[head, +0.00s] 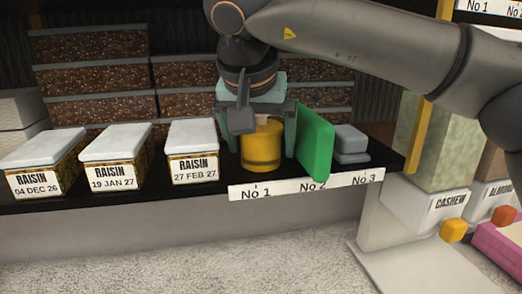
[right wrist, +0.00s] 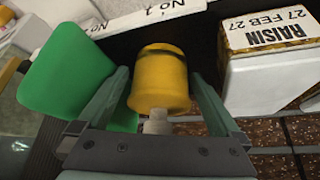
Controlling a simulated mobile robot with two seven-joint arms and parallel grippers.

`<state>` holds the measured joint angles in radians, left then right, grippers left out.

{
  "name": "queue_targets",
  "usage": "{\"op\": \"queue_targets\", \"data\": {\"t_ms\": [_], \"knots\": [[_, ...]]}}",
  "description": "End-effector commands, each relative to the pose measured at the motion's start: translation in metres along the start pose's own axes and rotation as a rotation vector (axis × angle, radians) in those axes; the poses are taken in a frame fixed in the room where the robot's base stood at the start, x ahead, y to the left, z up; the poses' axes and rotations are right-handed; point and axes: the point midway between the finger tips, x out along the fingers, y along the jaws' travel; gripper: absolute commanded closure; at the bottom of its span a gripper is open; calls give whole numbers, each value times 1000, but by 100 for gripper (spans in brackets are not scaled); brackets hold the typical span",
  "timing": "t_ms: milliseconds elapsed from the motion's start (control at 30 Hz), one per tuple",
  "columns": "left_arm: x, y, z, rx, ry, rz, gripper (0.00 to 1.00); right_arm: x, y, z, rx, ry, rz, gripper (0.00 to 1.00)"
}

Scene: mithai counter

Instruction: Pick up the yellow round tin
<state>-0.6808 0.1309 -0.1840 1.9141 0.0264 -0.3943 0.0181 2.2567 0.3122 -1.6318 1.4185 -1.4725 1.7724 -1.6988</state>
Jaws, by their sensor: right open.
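The yellow round tin (head: 261,148) stands on the dark shelf behind the No 1 label. It also shows in the right wrist view (right wrist: 160,80), with a dark band near one end. My right gripper (head: 262,138) is open, with one finger on each side of the tin. In the right wrist view the fingers (right wrist: 160,105) straddle the tin, with a small gap visible on its right. I cannot tell whether the left finger touches it. My left gripper is not in view.
A green block (head: 315,142) stands close beside my right finger. Grey boxes (head: 350,140) sit at No 3. White-lidded raisin boxes (head: 192,150) stand to the left. Stacked brown packs (head: 100,76) fill the back. A label strip (head: 305,186) runs along the shelf's front edge.

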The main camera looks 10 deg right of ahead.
Motion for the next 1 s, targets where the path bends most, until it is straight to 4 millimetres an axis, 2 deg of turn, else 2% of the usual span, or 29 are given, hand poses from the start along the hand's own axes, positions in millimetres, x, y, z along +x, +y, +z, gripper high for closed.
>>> {"op": "queue_targets", "data": {"t_ms": [100, 300, 1000], "knots": [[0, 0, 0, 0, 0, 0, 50, 6, 0, 0, 0, 0, -2, 0], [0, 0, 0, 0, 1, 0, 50, 6, 0, 0, -1, 0, -2, 0], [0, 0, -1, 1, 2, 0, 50, 6, 0, 0, -1, 1, -1, 79]]}}
